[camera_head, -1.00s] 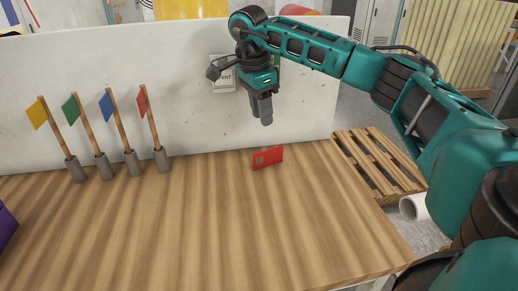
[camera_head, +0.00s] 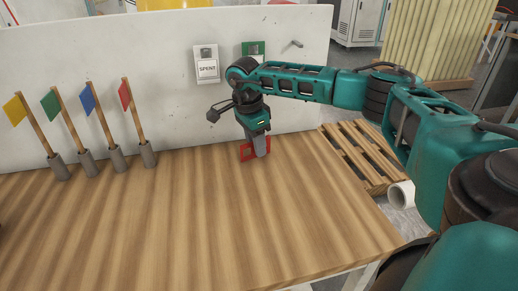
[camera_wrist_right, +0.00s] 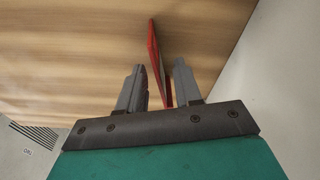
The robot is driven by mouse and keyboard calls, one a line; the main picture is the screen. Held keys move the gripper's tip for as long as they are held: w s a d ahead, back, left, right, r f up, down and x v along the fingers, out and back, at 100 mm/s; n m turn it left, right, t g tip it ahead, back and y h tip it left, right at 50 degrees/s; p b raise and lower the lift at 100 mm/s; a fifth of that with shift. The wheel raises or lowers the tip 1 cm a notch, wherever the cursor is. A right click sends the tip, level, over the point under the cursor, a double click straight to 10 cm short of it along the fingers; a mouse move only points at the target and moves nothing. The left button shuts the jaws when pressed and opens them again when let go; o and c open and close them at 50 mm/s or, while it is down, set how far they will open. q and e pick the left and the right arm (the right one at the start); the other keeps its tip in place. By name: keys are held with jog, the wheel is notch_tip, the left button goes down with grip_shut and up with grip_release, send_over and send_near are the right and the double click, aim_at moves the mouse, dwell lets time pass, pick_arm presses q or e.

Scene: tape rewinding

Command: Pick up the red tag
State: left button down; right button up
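The red tag (camera_head: 246,153) stands on edge on the wooden table near the white back panel. My right gripper (camera_head: 261,153) points down over it and partly hides it in the head view. In the right wrist view the thin red tag (camera_wrist_right: 154,48) runs between the two grey fingers of my right gripper (camera_wrist_right: 160,66). The fingers are apart, with a visible gap to the tag on the right finger's side. The tag's lower part lies deep between the fingers. My left gripper is in neither view.
Yellow, green, blue and red flags (camera_head: 126,94) stand in grey holders at the table's left. A "SPENT" holder (camera_head: 207,66) and a green holder (camera_head: 252,49) hang on the white panel (camera_head: 180,110). The table (camera_head: 200,225) is clear in front. A pallet (camera_head: 360,155) lies beyond its right edge.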

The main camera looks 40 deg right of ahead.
jog(key=shift+c, duration=0.4)
grip_shut()
jog(key=shift+r, duration=0.1)
